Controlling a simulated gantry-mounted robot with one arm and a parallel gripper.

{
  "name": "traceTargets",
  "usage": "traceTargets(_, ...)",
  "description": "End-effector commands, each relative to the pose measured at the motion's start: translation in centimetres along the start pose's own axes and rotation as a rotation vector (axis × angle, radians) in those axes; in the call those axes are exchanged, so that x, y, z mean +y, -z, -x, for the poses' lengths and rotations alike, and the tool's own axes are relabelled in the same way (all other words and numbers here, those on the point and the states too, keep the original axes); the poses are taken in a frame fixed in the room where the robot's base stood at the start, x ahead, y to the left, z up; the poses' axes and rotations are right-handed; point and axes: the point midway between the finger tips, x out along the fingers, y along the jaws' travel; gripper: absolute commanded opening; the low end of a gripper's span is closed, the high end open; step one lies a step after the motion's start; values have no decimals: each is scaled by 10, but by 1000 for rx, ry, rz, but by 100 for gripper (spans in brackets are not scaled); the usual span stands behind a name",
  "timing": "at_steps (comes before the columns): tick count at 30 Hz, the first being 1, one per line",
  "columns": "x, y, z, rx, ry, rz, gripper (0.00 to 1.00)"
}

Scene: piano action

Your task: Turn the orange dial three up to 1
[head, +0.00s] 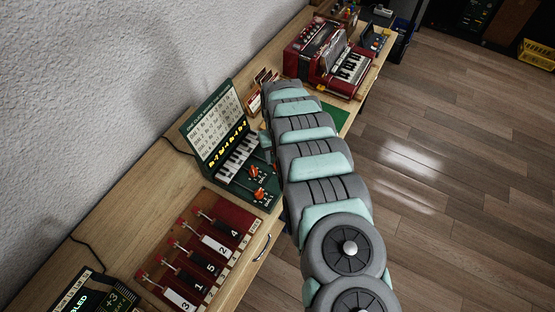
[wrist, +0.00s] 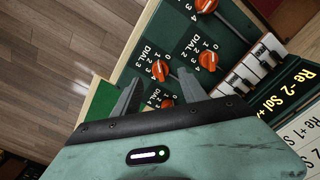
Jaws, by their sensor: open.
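Orange dial three (wrist: 160,70) sits on a dark green panel (wrist: 178,28) in the wrist view, with its "DIAL 3" label and numbers beside it. Its exact setting is too small to tell. My gripper (wrist: 158,92) is open and empty, its two grey fingers apart on either side of the area just below dial three. Dial four (wrist: 167,103) shows between the fingers, partly hidden by the gripper body. In the head view, my arm hides the gripper and part of the green unit (head: 228,140); two orange dials show there.
Dial two (wrist: 207,61) and another orange dial (wrist: 206,5) sit close by on the panel. Small piano keys (wrist: 250,68) lie to the right. A red lever unit (head: 205,245) and a red accordion (head: 330,58) stand on the wooden bench.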

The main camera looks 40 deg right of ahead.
Motion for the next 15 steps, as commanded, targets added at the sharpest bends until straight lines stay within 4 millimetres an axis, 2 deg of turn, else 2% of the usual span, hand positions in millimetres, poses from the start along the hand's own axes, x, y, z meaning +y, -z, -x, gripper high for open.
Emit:
traceTargets(9, -1, 1, 45, 2, 0, 1, 50)
traceTargets(15, -1, 0, 63, 0, 1, 1, 50)
